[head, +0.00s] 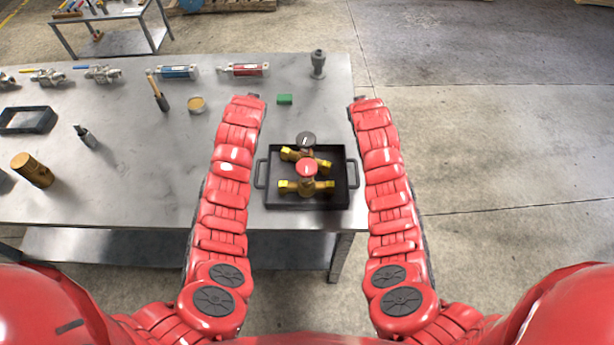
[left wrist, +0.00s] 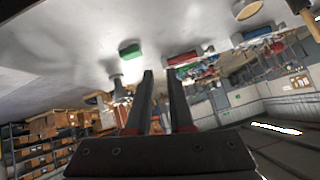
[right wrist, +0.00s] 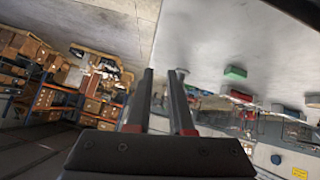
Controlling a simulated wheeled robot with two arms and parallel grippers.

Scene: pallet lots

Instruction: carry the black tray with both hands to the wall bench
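The black tray (head: 308,206) sits on the metal table near its right edge, with a loop handle on its left and right sides. Neither touches the tray.
A green block (head: 284,99) and a grey fitting (head: 318,64) stand beyond the tray. The table's left holds a brass cylinder (head: 32,170), a small dark tray (head: 28,120), a hammer (head: 158,92) and a tin (head: 197,104). Open concrete floor (head: 490,150) lies to the right.

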